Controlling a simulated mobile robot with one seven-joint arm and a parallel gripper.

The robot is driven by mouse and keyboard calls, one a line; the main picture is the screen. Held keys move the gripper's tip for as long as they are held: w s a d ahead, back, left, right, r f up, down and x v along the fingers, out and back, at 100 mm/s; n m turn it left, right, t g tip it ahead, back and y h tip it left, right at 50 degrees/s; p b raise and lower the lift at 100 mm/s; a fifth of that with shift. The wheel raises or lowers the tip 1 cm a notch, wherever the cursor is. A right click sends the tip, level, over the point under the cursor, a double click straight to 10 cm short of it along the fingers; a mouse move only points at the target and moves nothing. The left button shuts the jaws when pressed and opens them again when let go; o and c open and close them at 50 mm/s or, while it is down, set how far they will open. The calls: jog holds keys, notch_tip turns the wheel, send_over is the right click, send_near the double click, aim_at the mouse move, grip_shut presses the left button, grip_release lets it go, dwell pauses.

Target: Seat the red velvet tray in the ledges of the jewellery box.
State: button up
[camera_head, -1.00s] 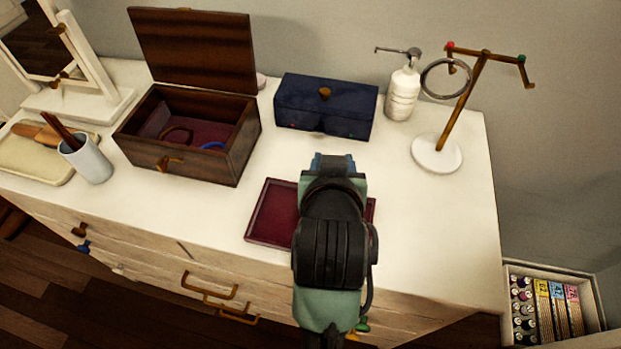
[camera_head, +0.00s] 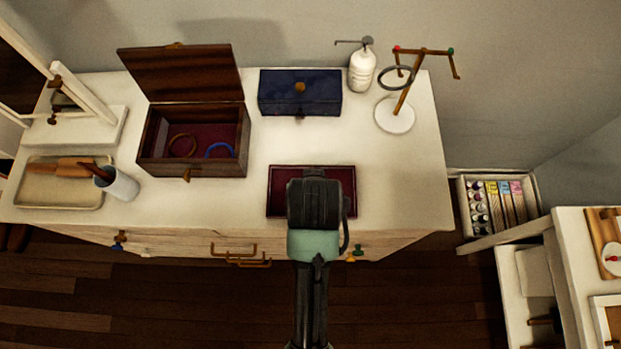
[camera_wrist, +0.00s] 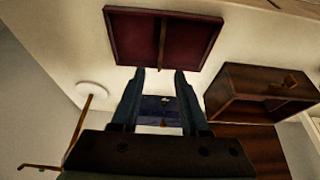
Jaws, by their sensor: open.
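The red velvet tray (camera_head: 279,192) lies flat on the dresser near its front edge, partly hidden by my arm in the head view. In the wrist view the tray (camera_wrist: 136,38) shows its dark red inside, split by one thin divider. The wooden jewellery box (camera_head: 194,165) stands to the left of the tray with its lid (camera_head: 180,72) raised. It also shows at the right of the wrist view (camera_wrist: 240,95). My gripper (camera_wrist: 160,72) is open and empty, its fingertips apart beside the tray in that view. The head view hides its fingers.
Inside the box lie a brown ring (camera_head: 182,145) and a blue ring (camera_head: 219,150). A navy case (camera_head: 300,95), a pump bottle (camera_head: 362,70) and a jewellery stand (camera_head: 395,115) are at the back. A cup (camera_head: 120,184) stands at left. The dresser's front right is clear.

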jog(key=x, duration=0.7)
jog(key=shift+p+x, duration=0.55)
jog(key=shift+x, duration=2)
jog(key=shift+s+a+f, duration=0.1)
jog(key=shift+s, duration=0.05)
grip_shut()
